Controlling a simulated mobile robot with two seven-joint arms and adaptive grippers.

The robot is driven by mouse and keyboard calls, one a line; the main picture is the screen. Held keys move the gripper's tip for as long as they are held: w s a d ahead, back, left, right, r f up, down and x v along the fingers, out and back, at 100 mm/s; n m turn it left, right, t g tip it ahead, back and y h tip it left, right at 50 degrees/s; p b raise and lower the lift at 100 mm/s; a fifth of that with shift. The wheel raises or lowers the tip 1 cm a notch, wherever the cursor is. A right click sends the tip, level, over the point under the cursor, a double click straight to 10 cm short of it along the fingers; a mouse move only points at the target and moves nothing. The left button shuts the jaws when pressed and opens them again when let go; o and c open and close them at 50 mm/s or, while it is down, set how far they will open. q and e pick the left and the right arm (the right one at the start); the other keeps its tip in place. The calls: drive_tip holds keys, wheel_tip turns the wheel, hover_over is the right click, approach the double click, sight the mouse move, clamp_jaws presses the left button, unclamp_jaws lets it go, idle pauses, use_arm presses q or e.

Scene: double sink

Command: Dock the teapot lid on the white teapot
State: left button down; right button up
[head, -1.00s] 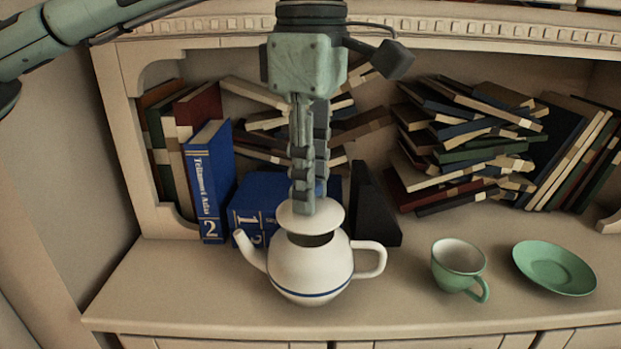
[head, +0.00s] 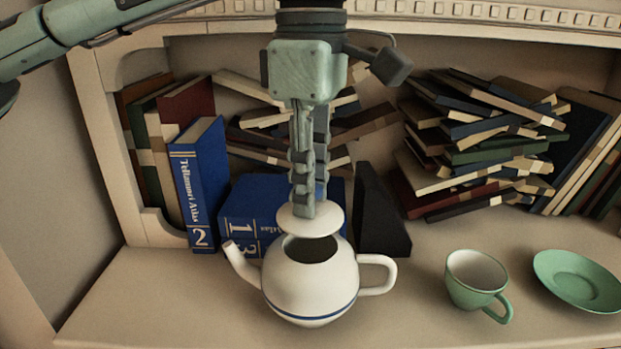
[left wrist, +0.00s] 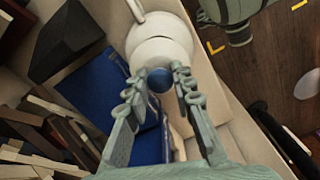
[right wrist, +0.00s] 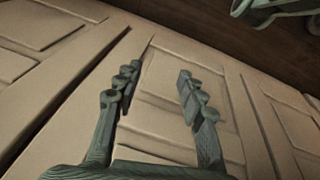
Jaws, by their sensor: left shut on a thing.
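The white teapot (head: 312,290) with a blue band stands upright on the shelf, spout left and handle right. Its dark round opening (head: 316,250) shows at the top. My left gripper (head: 304,208) points down and is shut on the white teapot lid (head: 310,221), which hangs above the opening, toward its back side, seemingly apart from it. In the left wrist view the fingers (left wrist: 173,82) pinch the lid's blue knob (left wrist: 183,74). The fingers partly hide the lid. My right gripper (right wrist: 157,82) is open and empty in front of the cabinet doors, out of the head view.
Blue books (head: 200,185) and a black wedge (head: 380,220) stand close behind the teapot. A green cup (head: 475,279) and a green saucer (head: 580,279) sit to its right. Piled books (head: 485,140) fill the back. The shelf front (head: 200,310) is clear.

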use_arm(q)
wheel_tip(320, 180, down, 2)
drive_tip(key=shift+f+b, duration=0.1)
drive_tip(key=shift+b, duration=0.55)
drive_tip(key=shift+f+b, duration=0.3)
drive_tip(key=shift+f, duration=0.2)
use_arm(e)
drive_tip(key=shift+w+d+r, duration=0.1)
drive_tip(key=shift+w+r, duration=0.1)
drive_tip(key=shift+r, duration=1.05)
drive_tip(key=shift+w+r, duration=0.15)
drive_tip(key=shift+r, duration=1.1)
drive_tip(key=shift+f, duration=0.2)
use_arm(q)
drive_tip(key=shift+f+b, duration=0.65)
use_arm(e)
drive_tip(key=shift+f, duration=0.45)
use_arm(q)
drive_tip(key=c, duration=1.6)
unclamp_jaws()
drive_tip(key=shift+r, duration=0.15)
use_arm(e)
drive_tip(key=shift+r, duration=0.1)
